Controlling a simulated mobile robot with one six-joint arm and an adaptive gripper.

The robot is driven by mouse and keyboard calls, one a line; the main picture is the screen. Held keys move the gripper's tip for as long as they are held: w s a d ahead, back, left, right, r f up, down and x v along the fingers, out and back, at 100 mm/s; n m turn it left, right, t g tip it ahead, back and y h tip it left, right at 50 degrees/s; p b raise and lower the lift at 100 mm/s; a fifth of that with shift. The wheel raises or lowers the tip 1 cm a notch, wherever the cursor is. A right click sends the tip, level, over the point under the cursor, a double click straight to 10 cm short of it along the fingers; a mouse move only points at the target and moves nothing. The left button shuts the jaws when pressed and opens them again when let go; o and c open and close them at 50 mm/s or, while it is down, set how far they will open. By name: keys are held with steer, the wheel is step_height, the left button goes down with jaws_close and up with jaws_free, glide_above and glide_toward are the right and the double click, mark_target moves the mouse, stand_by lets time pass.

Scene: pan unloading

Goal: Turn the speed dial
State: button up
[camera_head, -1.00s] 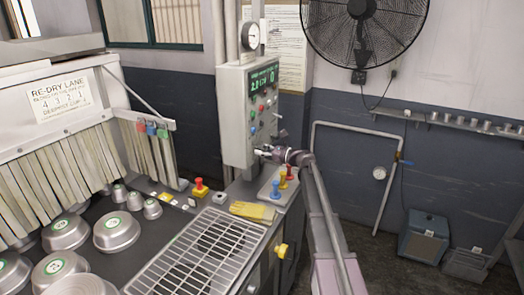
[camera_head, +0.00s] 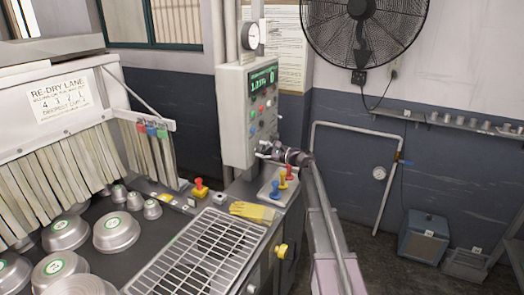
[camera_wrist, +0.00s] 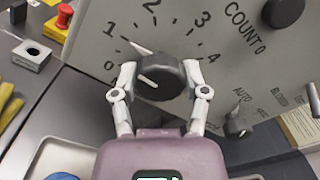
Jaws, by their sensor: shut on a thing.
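The speed dial is a dark round knob (camera_wrist: 162,82) on the grey panel, ringed by a scale from 0 to 4. A white pointer at its upper-left edge points toward the 1. My gripper (camera_wrist: 160,72) is shut on the dial, with one pale finger on each side of it. In the head view the grey control box (camera_head: 236,115) stands at the back, and my gripper (camera_head: 264,152) reaches its lower right part. The dial is too small and covered to make out there. The green display (camera_head: 263,78) shows digits that look like 1.37 and 0.
Another black knob (camera_wrist: 284,12) marked COUNT and a smaller AUTO selector (camera_wrist: 238,128) sit on the panel right of the dial. A red button (camera_wrist: 62,22) stands at the left.

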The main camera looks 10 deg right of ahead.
steer(key=shift+w+r, duration=0.1)
stand_by(0.4)
steer(key=o, duration=1.1)
steer(key=shift+a, duration=0.1)
steer(key=shift+o, duration=0.2)
steer(key=v, duration=1.2)
